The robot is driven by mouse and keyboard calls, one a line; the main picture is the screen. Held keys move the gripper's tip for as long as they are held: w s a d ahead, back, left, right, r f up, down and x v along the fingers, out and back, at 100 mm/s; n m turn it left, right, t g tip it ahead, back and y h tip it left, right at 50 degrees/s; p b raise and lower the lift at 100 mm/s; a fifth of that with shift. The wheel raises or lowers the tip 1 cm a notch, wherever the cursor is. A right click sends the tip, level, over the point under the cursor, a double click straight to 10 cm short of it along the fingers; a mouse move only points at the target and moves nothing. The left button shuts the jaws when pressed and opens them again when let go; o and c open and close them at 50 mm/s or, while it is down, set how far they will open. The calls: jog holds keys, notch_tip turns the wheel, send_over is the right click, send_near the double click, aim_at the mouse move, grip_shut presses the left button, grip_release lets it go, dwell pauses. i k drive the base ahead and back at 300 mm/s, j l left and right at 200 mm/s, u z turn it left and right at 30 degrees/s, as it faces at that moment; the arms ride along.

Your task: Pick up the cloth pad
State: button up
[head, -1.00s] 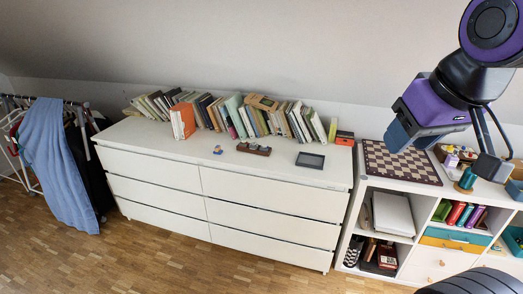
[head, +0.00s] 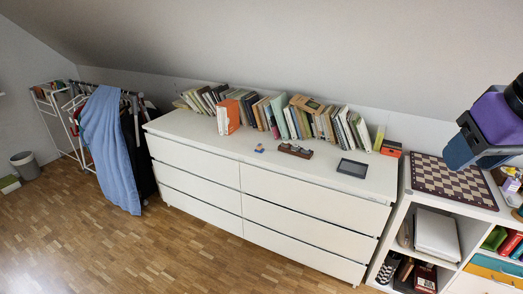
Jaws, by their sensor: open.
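I cannot make out a cloth pad anywhere in the head view. A small dark grey tray-like item (head: 353,168) lies flat on the white dresser top, and its material cannot be told. Part of my arm, purple with a blue-grey piece, hangs at the upper right edge. The fingers of my gripper are outside the picture.
The white dresser (head: 280,213) has all visible drawers shut. Books (head: 285,115), a dark wooden item (head: 295,150) and a small figure (head: 259,148) stand on it. A checkered board (head: 452,183) lies on the right shelf unit (head: 398,222). A blue cloth (head: 108,145) hangs on a rack. Floor in front is clear.

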aim_at(259, 149)
jog(key=i+j+z, duration=0.25)
jog(key=i+j, duration=0.3)
jog(key=i+j+z, duration=0.15)
jog(key=i+j, duration=0.2)
jog(key=i+j+z, duration=0.15)
jog(key=i+j, duration=0.15)
jog(key=i+j+z, duration=0.1)
jog(key=i+j, duration=0.15)
jog(key=j, duration=0.2)
jog(key=i+j+z, duration=0.15)
jog(key=j, duration=0.25)
jog(key=i+j+z, duration=0.15)
jog(key=i+j, duration=0.2)
jog(key=j, duration=0.1)
